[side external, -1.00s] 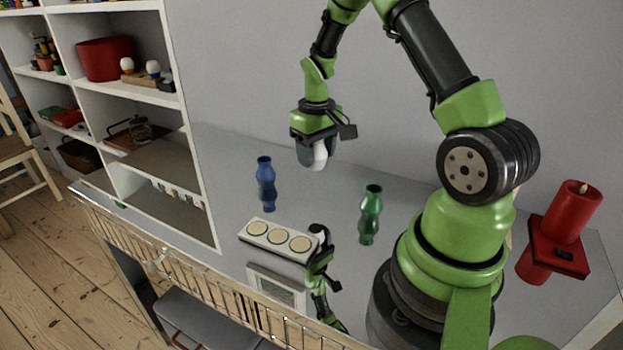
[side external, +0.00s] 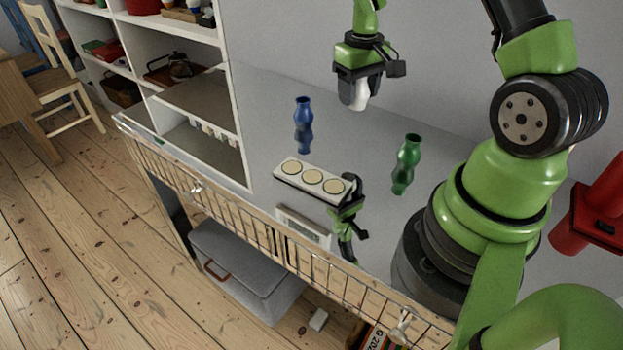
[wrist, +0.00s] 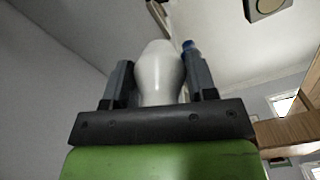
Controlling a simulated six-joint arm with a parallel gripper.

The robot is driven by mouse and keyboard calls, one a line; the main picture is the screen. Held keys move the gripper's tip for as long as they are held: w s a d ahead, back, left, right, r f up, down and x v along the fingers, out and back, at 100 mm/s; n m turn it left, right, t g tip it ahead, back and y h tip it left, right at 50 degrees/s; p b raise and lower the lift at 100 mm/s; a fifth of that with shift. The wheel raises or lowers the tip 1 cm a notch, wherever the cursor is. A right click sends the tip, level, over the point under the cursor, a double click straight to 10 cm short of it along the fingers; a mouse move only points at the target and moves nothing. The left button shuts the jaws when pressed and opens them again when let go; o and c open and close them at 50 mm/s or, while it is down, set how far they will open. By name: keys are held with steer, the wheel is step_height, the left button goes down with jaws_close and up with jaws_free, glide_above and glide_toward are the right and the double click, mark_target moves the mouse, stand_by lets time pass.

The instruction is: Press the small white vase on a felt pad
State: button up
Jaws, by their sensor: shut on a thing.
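My gripper (side external: 358,95) is shut on the small white vase (side external: 361,94) and holds it in the air. The vase also shows between the two fingers in the wrist view (wrist: 159,72). A long white block with three round cream pads (side external: 314,178) lies on the glossy grey top (side external: 262,110), below and to the left of the vase. The vase is clear of the pads. A blue vase (side external: 303,112) and a green vase (side external: 408,150) stand on the glossy top, with reflections below them.
A wire rail (side external: 268,236) runs along the front edge. White shelves (side external: 190,97) stand at the left. A red object (side external: 590,218) stands at the far right. My green and black reflection shows beside the block.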

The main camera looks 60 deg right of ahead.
steer(key=w+a+n, duration=0.2)
steer(key=a, duration=0.5)
steer(key=w+a+f+n, duration=0.1)
steer(key=w+a+n, duration=0.2)
steer(key=a, duration=0.5)
steer(key=shift+w+f+n, duration=0.15)
steer(key=shift+f+n, duration=0.15)
steer(key=shift+f, duration=0.1)
steer(key=shift+f, duration=2.8)
steer(key=o, duration=0.4)
steer(key=shift+c, duration=0.2)
steer(key=c, duration=0.4)
